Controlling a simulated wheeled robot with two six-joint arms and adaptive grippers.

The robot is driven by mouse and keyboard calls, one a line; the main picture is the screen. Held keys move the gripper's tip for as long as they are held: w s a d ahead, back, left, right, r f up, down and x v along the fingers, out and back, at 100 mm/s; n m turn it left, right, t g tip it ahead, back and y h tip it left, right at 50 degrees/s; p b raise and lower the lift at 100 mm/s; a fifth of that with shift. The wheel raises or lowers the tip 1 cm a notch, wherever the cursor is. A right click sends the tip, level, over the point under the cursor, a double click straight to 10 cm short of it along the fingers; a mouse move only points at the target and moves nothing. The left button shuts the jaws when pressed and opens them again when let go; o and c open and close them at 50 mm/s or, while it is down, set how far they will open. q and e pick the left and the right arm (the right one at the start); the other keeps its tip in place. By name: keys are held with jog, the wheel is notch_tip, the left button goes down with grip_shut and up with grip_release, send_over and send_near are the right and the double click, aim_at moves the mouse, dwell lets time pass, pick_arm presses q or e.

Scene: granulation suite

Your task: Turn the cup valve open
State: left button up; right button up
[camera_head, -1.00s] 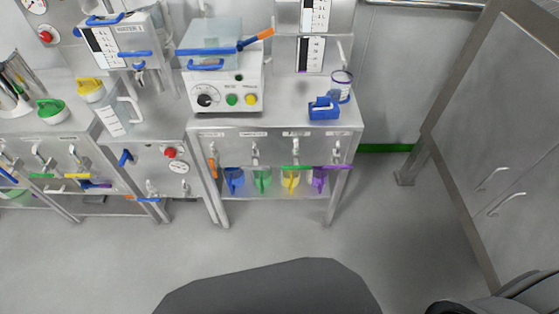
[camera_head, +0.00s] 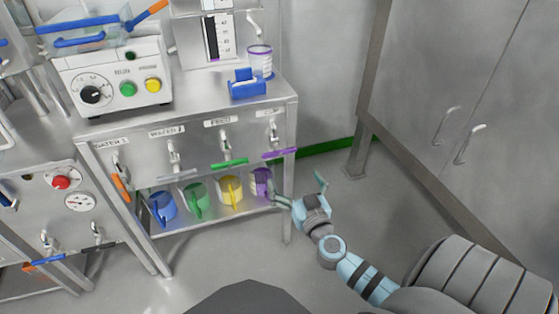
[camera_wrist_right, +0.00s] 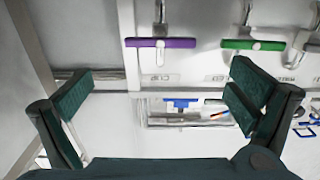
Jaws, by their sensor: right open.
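The rightmost valve on the bench's front panel has a purple bar handle (camera_head: 279,153) lying about level below its tap. The same purple handle shows in the right wrist view (camera_wrist_right: 147,42), ahead of the open jaws, with a small label (camera_wrist_right: 160,78) too blurred to read surely. My right gripper (camera_head: 298,192) is open and empty, below and to the right of the purple handle and apart from it. Its two fingers also show wide apart in the wrist view (camera_wrist_right: 162,92). A purple-marked cup (camera_head: 262,183) stands on the shelf below the handle. My left gripper is out of view.
A green handle (camera_head: 229,164) sits left of the purple one, then a pale handle and an upright orange handle (camera_head: 121,188). Blue (camera_head: 163,207), green and yellow jugs stand on the shelf. A bench leg (camera_head: 287,215) is close to my gripper. Floor to the right is clear.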

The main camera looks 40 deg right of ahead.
aim_at(280, 154)
jog(key=x, duration=1.1)
jog(key=shift+w+d+b, duration=0.15)
jog(key=shift+w+b, duration=0.15)
jog(key=shift+b, duration=0.1)
jog(key=shift+w+d, duration=0.1)
jog(key=shift+w, duration=0.1)
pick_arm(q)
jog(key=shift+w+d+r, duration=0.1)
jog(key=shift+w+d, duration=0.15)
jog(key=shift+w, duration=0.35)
pick_arm(e)
jog(key=shift+c, duration=0.2)
jog(key=c, duration=0.8)
jog(key=shift+c, duration=0.2)
